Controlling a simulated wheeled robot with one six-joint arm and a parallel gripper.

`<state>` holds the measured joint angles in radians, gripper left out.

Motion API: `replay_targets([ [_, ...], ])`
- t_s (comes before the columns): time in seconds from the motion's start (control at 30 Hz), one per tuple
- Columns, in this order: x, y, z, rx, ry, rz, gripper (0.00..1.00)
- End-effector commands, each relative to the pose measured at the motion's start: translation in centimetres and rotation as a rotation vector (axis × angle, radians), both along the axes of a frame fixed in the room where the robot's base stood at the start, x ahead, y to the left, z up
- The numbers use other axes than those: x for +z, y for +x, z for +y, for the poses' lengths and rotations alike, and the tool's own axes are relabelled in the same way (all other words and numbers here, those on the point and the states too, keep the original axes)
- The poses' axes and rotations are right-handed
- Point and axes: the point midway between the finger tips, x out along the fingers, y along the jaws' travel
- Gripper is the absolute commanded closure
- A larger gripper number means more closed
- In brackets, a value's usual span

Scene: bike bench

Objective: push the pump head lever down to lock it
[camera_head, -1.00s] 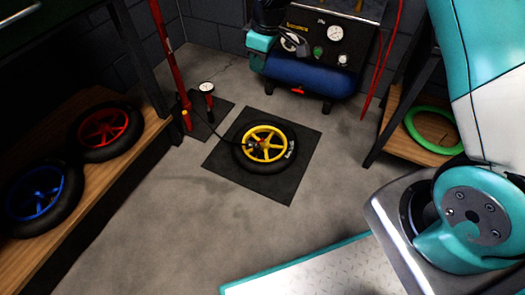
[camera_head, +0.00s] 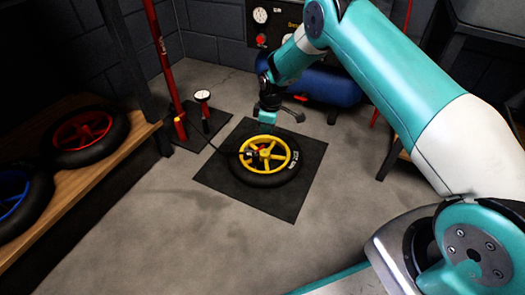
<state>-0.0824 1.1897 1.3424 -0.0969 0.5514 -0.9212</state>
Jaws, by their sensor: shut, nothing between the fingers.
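The yellow-rimmed wheel (camera_head: 290,157) lies flat on a dark square mat (camera_head: 290,205) on the floor. The small pump head (camera_head: 252,152), with a bit of red beside it, sits near the wheel's hub, at the end of a thin black hose. Its lever is too small to tell whether it is up or down. My gripper (camera_head: 266,123) hangs above the far side of the wheel, pointing down, shut and empty. It looks apart from the pump head, though the height gap is hard to judge.
The red floor pump (camera_head: 163,60) and its gauge (camera_head: 203,95) stand left of the mat. A blue compressor (camera_head: 325,84) is behind my arm. A wooden shelf (camera_head: 95,185) with red and blue wheels lies left. The floor in front of the mat is clear.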

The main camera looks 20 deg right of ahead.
Motion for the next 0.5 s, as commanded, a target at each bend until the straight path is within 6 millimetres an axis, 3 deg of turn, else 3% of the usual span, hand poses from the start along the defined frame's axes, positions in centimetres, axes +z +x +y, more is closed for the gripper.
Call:
replay_targets([
  [0.27, 0.0, 0.0, 0.0, -0.001, 0.0, 0.0, 1.0],
  [0.5, -1.5, 0.0, 0.1, -0.001, 0.0, 0.0, 1.0],
])
